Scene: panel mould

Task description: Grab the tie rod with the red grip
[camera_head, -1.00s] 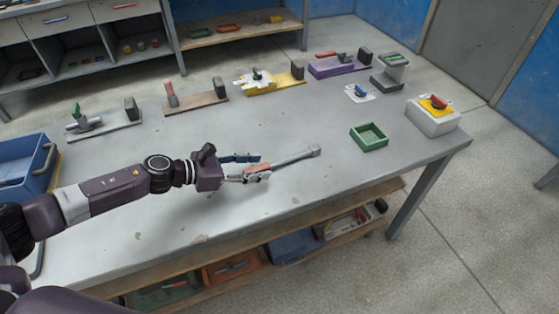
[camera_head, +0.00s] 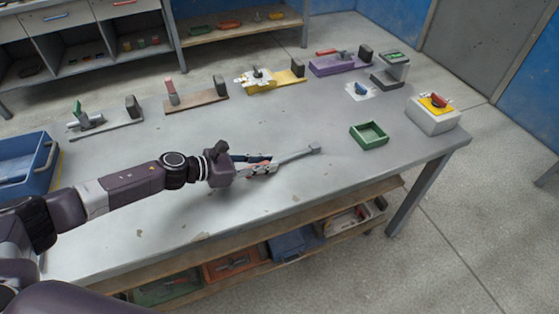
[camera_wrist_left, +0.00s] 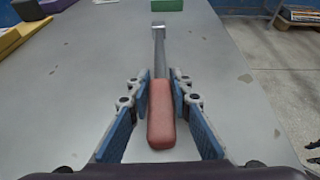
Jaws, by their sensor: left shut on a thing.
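The tie rod (camera_head: 296,156) lies along the bare middle of the table, its grey shaft pointing away from my left gripper (camera_head: 267,163). In the left wrist view its red grip (camera_wrist_left: 161,112) sits lengthwise between the two blue-padded fingers of the left gripper (camera_wrist_left: 160,92), with the shaft (camera_wrist_left: 158,52) running out beyond them. The left gripper is shut on the red grip. In the head view the fingers hide most of the grip. I cannot tell whether the rod is clear of the table. My right gripper is not in view.
A green tray (camera_head: 369,139) stands beyond the rod's far end. A white box with a yellow top (camera_head: 434,118) is at the right edge. Several clamp fixtures, including a purple one (camera_head: 338,66), line the back. A blue bin (camera_head: 25,172) is at left.

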